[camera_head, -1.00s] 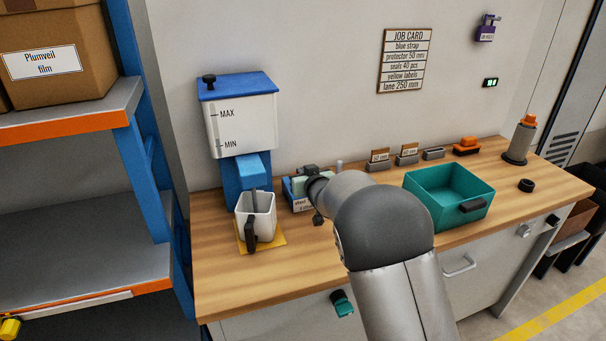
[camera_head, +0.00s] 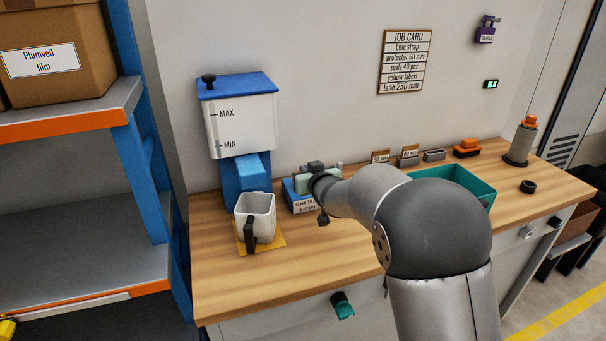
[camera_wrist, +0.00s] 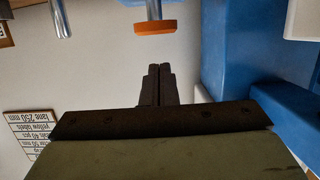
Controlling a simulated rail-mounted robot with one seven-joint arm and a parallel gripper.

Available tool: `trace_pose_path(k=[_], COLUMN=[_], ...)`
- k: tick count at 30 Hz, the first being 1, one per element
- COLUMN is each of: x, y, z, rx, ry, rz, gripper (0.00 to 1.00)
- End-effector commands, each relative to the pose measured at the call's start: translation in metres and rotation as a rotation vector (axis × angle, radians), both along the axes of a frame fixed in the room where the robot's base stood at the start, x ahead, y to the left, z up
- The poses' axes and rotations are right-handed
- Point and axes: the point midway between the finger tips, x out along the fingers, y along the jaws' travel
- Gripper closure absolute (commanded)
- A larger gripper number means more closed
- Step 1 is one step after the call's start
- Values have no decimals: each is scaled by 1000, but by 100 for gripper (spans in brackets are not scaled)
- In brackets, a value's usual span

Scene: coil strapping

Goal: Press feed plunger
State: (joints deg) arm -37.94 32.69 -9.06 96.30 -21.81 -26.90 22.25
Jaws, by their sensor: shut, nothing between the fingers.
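An orange-capped metal rod, which looks like the feed plunger (camera_wrist: 155,27), shows at the top of the wrist view, which is upside down. My gripper (camera_wrist: 158,70) is shut and empty, its fingertips just short of the orange cap with a small gap in the picture. In the head view my pale green gripper body (camera_head: 305,184) is beside the blue dispenser, above a labelled blue box (camera_head: 297,203). The plunger is hidden there. The dispenser has a white hopper (camera_head: 240,125) marked MAX and MIN. A white jug (camera_head: 259,213) stands below its blue spout.
The jug sits on a yellow mat (camera_head: 271,244). A second bare metal rod (camera_wrist: 61,18) stands near the plunger. A teal bin (camera_head: 470,183) is partly behind my arm. Small holders (camera_head: 408,157) line the wall. The bench's front left (camera_head: 215,285) is clear.

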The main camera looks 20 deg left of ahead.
Motion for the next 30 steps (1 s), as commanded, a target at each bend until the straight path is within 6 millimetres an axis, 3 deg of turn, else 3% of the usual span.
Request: trace_pose_path(k=[6,12,30], x=[-35,-50,-53], y=[-28,-41,-43], z=[11,17,18], rx=[5,3,3], ry=[-3,-4,-4], rz=[0,-1,0], gripper=[100,100,100])
